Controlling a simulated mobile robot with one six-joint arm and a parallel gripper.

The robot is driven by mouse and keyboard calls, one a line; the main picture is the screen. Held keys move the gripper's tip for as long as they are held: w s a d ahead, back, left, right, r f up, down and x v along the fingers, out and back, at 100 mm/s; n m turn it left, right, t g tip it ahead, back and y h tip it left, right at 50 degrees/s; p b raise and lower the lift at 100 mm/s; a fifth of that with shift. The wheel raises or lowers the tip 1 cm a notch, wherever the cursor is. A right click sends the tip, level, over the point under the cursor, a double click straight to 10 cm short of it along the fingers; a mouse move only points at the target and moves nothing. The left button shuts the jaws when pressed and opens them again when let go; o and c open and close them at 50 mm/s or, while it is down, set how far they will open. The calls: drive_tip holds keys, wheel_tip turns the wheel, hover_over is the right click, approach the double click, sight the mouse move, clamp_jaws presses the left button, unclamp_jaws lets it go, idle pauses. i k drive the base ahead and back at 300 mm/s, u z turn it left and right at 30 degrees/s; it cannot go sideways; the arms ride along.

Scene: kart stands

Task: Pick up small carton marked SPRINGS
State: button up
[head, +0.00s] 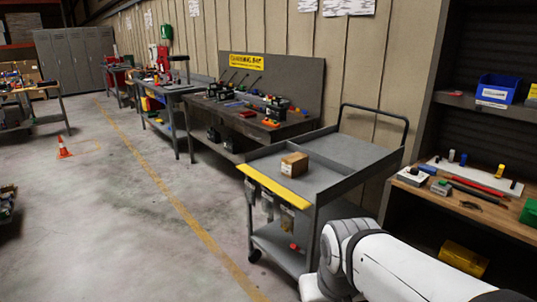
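A small brown carton (294,165) stands on the top tray of a grey cart, near the tray's left side. A marking on it is too small to read, so I cannot tell whether it says SPRINGS. My white arm comes in from the bottom right, in front of the cart's lower right part. My gripper is not in view. Nothing is seen touching the carton.
The grey cart (345,150) has a yellow front edge (272,184) with things hanging below it. A workbench (262,128) stands behind it to the left. Shelving with a blue bin (497,88) is on the right. Open floor with an orange cone (63,147) lies left.

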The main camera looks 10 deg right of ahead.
sight(294, 166)
drive_tip(key=i, duration=1.2)
drive_tip(key=u, duration=0.7)
drive_tip(key=i, duration=1.65)
drive_tip(key=z, duration=1.45)
